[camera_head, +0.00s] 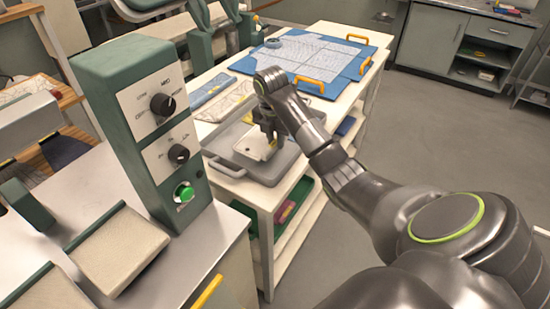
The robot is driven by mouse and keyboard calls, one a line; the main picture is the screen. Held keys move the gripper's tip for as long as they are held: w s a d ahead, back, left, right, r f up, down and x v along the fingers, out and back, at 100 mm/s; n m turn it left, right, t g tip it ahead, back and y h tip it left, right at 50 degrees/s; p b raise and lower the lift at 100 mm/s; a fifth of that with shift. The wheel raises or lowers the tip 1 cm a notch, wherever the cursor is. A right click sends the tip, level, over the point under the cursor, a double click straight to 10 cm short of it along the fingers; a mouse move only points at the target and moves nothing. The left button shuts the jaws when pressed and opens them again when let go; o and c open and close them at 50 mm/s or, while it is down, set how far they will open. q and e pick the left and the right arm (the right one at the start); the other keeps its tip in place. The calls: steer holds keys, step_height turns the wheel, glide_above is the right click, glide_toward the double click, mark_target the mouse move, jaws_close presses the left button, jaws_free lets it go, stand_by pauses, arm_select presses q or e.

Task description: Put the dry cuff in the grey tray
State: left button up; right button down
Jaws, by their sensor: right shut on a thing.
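The grey tray (263,176) lies on the near end of the white table, with a handle on its near left side. A pale, whitish flat piece (254,148), which looks like the cuff, is in the tray area below my right gripper. My right gripper (268,145) reaches down over the tray from the right and is shut on this piece. The fingers and wrist hide part of the piece, and I cannot tell whether it touches the tray floor. My left gripper is not in view.
A green control box (135,130) with dials and a green button stands on the near left bench, close to the tray. A blue mat (345,75) with patterned sheets and orange handles lies further back on the table. Open floor is on the right.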

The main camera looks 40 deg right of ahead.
mark_target(276, 163)
steer(key=shift+f, duration=0.85)
step_height(276, 163, down, 4)
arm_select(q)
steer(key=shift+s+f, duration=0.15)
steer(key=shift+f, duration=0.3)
arm_select(e)
steer(key=shift+f, duration=0.2)
steer(key=c, duration=1.3)
jaws_free()
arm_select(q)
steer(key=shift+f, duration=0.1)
arm_select(e)
steer(key=shift+r, duration=0.1)
